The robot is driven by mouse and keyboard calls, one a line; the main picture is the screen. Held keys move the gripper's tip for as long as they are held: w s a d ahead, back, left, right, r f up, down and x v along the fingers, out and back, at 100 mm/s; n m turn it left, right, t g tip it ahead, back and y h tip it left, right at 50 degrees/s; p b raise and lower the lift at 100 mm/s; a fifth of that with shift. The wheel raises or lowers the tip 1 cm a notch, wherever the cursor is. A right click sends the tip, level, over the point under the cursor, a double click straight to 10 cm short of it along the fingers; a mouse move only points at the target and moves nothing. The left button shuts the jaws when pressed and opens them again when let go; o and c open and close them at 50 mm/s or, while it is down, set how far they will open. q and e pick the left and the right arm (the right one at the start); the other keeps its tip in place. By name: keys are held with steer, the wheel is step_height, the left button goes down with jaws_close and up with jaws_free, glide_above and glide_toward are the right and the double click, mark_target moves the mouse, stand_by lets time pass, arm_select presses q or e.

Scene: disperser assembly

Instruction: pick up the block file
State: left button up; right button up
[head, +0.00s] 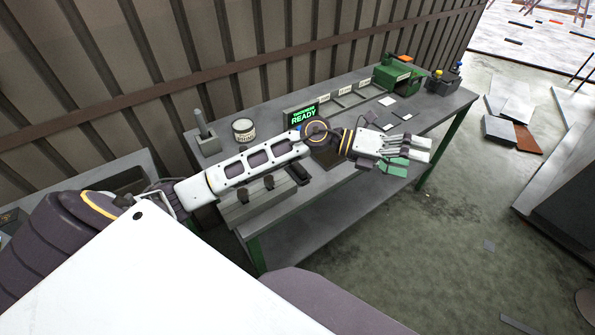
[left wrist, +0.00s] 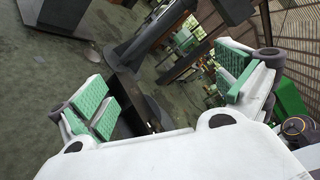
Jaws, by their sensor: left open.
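My left arm reaches over the workbench (head: 445,107) from the left. My left gripper (head: 418,148) is open and empty near the bench's front edge, at the right. I cannot tell for sure which thing is the block file. A grey block with an upright handle (head: 203,130) stands at the bench's left back. Several small dark pieces (head: 268,182) sit on a grey rack at the left front, partly behind my arm. My right gripper is not in view.
A labelled round tin (head: 243,130) and a lit READY screen (head: 303,117) stand along the back of the bench. Labelled trays (head: 345,91), a green machine (head: 391,77) and a dark container (head: 441,84) follow to the right. Loose panels (head: 513,108) lie on the floor at right.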

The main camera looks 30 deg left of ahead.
arm_select(q)
steer(key=a+f+m+g+y, duration=0.3)
steer(key=a+f+y, duration=0.1)
steer(key=f, duration=0.2)
steer(key=n+g+y, duration=0.1)
steer(key=g+y, duration=0.1)
steer(key=y, duration=1.1)
glide_above(296, 165)
step_height(296, 165, down, 4)
steer(key=shift+r, duration=0.25)
steer(key=shift+f, duration=0.1)
step_height(296, 165, down, 7)
steer(key=shift+d+f+p, duration=0.1)
steer(key=shift+f+p, duration=0.05)
steer(key=shift+p, duration=0.35)
steer(key=shift+f, duration=0.55)
